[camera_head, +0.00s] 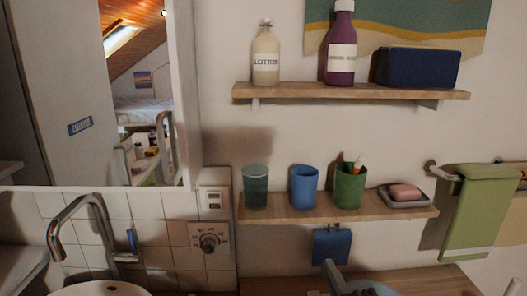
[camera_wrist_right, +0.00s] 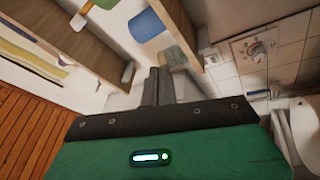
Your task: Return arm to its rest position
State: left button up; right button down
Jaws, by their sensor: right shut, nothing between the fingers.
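My right gripper (camera_wrist_right: 160,72) shows in the right wrist view with its two dark fingers together, shut and empty. My left gripper is in neither view.
A lower shelf (camera_head: 300,213) holds several cups and a soap dish (camera_head: 405,197). A blue item (camera_head: 332,247) hangs under it. An upper shelf (camera_head: 350,92) holds two bottles and a dark blue box (camera_head: 418,68). A green towel (camera_head: 480,210) hangs right; a faucet (camera_head: 85,205) stands left.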

jog(key=s+d+f+m+g+h, duration=0.3)
jog(key=d+f+m+g, duration=0.15)
jog(key=f, duration=0.55)
jog(key=s+d+f+m+g+h, duration=0.35)
jog(key=f+m+g, duration=0.2)
jog(key=f, duration=0.45)
jog(key=s+d+f+m+g+y, duration=0.1)
jog(key=s+f+m+g, duration=0.1)
jog(key=s+f+g, duration=0.35)
jog(key=s+d+f+m+g, duration=0.1)
jog(key=s+f+m+g, duration=0.15)
jog(key=s+f, duration=0.55)
notch_tip(320, 180, down, 22)
jog(key=s, duration=0.1)
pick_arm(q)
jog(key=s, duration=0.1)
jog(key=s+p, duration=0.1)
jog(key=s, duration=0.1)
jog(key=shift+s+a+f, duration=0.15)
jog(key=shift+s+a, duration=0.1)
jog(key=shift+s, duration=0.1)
pick_arm(e)
jog(key=s+d+f+g, duration=0.1)
jog(key=s+d+f, duration=0.2)
jog(key=s+f, duration=1.8)
notch_tip(320, 180, down, 4)
jog(key=shift+d+r+g, duration=0.15)
jog(key=shift+d+g, duration=0.05)
jog(key=shift+g, duration=0.2)
